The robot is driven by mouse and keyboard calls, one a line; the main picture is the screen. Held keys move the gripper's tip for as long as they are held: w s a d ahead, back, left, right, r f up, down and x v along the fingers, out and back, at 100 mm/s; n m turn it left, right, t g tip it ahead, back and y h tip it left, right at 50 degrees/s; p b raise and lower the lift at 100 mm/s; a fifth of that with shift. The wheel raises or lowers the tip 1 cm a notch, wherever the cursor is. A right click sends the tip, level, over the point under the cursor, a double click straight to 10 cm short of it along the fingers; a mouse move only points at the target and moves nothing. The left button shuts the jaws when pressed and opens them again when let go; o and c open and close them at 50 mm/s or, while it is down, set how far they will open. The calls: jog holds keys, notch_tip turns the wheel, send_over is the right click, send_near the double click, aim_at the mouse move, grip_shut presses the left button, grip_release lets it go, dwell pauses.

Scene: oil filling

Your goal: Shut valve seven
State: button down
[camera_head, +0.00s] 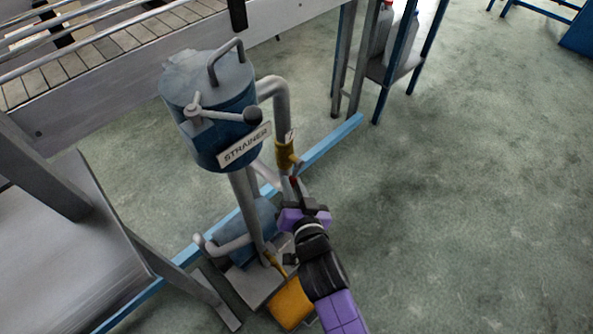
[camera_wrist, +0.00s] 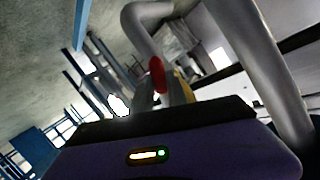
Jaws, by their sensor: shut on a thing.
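A strainer unit with a blue tank (camera_head: 215,110) and grey pipes stands beside the conveyor. A yellow valve body (camera_head: 285,153) sits on its right-hand pipe, with a red-tipped valve handle (camera_head: 293,181) just below it. My gripper (camera_head: 300,203) reaches up to this handle from below and is shut on it; the fingers hide most of the grip. In the wrist view the red tip (camera_wrist: 157,75) stands up beyond my gripper's dark edge, with part of the yellow valve (camera_wrist: 183,88) behind it. I cannot read a number on the valve.
A second yellow fitting (camera_head: 275,263) and a blue pump (camera_head: 248,232) sit low on the unit, close to my arm. A blue floor rail (camera_head: 325,145) runs behind. A blue-legged shelf (camera_head: 395,65) stands at upper right. The floor at right is clear.

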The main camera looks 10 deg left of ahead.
notch_tip(320, 180, up, 6)
jog(key=s+a+m+g+y+p, duration=0.1)
jog(key=m+g+y+p, duration=0.2)
jog(key=m+g+p, duration=0.4)
jog(key=shift+s+a+f+p, duration=0.2)
jog(key=shift+s+p, duration=0.15)
jog(key=shift+p, duration=3.1)
jog(key=c, duration=1.3)
grip_release()
jog(key=shift+p+v, duration=0.4)
jog(key=shift+v, duration=3.5)
jog(key=shift+w+d, duration=0.1)
